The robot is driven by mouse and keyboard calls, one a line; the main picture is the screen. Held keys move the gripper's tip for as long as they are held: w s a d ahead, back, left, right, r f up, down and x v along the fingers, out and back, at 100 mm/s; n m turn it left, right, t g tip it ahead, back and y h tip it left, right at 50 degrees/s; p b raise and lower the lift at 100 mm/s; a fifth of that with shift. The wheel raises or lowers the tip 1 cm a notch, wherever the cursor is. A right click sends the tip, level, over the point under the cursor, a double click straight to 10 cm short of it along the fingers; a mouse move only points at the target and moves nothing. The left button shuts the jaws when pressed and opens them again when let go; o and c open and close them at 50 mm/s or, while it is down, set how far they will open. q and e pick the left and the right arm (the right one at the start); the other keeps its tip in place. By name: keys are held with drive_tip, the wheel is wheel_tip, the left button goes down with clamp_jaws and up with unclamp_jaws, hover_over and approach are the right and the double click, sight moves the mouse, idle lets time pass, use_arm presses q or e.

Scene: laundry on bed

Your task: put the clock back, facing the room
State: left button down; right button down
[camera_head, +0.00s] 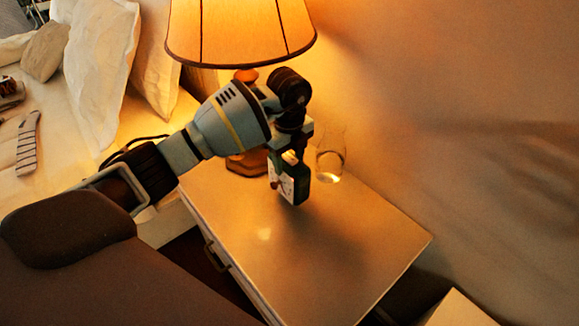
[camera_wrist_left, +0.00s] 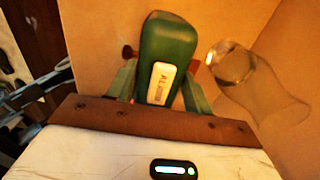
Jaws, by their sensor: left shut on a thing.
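The small dark green clock (camera_head: 300,186) is in my left gripper (camera_head: 291,156), over the nightstand (camera_head: 345,265). It hangs upright below the fingers, its pale face turned to the lower left, toward the bed side. In the left wrist view the green body of the clock (camera_wrist_left: 165,40), with a pale label, is between the two fingers of my left gripper (camera_wrist_left: 158,85), which is shut on it. I cannot tell whether its base touches the nightstand top. My right gripper is not in view.
A lit lamp (camera_head: 241,32) stands behind the clock. A clear glass (camera_head: 330,160) stands close to its right; the glass (camera_wrist_left: 235,65) also shows in the wrist view. The front of the nightstand top is bare. The bed with pillows (camera_head: 100,65) and a striped sock (camera_head: 27,143) is left.

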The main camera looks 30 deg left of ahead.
use_arm(q)
drive_tip(key=shift+w, duration=0.15)
drive_tip(key=shift+w+a+f, duration=0.15)
drive_tip(key=shift+f, duration=1.65)
drive_tip(key=c, duration=0.6)
unclamp_jaws()
drive_tip(key=shift+f, duration=0.1)
